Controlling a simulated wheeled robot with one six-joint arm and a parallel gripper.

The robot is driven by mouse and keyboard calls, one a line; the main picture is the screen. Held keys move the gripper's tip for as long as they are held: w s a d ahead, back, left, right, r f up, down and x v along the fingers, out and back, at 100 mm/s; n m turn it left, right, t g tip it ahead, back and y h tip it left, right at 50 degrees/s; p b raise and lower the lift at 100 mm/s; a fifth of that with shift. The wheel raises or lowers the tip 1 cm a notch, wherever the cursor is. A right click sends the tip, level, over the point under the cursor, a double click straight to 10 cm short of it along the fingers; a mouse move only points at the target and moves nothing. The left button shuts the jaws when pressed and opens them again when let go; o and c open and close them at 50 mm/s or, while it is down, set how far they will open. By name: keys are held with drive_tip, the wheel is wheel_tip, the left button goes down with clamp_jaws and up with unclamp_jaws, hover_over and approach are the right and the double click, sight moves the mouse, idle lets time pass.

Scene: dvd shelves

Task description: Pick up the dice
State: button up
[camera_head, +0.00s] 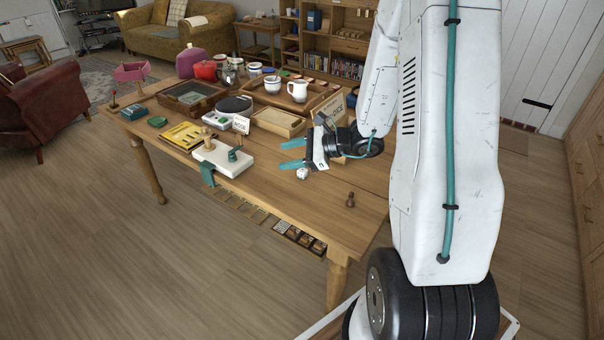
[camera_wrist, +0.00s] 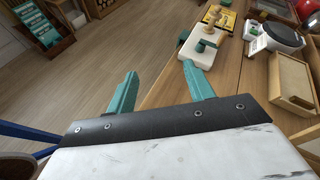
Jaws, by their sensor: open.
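A small white die (camera_head: 303,173) with dark marks lies on the wooden table (camera_head: 318,205), near its front edge. My gripper (camera_head: 290,154) is open and empty, with its two teal fingers pointing left over the table. In the head view the die shows just below the nearer finger, apart from the space between the fingers. The gripper's fingers (camera_wrist: 160,72) also show spread apart in the wrist view. I cannot make out the die in the wrist view.
A white board (camera_head: 222,157) with a green and a wooden piece stands left of the gripper. A wooden tray (camera_head: 279,123) and a scale (camera_head: 233,106) lie behind. A small brown pawn-like piece (camera_head: 350,200) stands to the right.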

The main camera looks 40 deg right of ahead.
sight(306, 171)
drive_tip(key=d+f+m+t+h, duration=0.1)
drive_tip(key=d+f+m, duration=0.1)
drive_tip(key=d+f, duration=0.1)
drive_tip(key=d+f+m+t+h, duration=0.1)
drive_tip(key=d+f+m+h, duration=0.1)
drive_tip(key=d+f+m, duration=0.1)
drive_tip(key=d+f+m+t+h, duration=0.1)
drive_tip(key=d+f+m+h, duration=0.1)
drive_tip(key=d+f, duration=0.3)
drive_tip(key=shift+w+d+f+m, duration=0.2)
drive_tip(key=shift+f+m, duration=0.3)
drive_tip(key=shift+m, duration=0.2)
drive_tip(key=shift+x, duration=0.85)
drive_tip(key=x, duration=0.5)
drive_tip(key=shift+w+f, duration=0.3)
drive_tip(key=shift+w, duration=0.05)
drive_tip(key=c, duration=1)
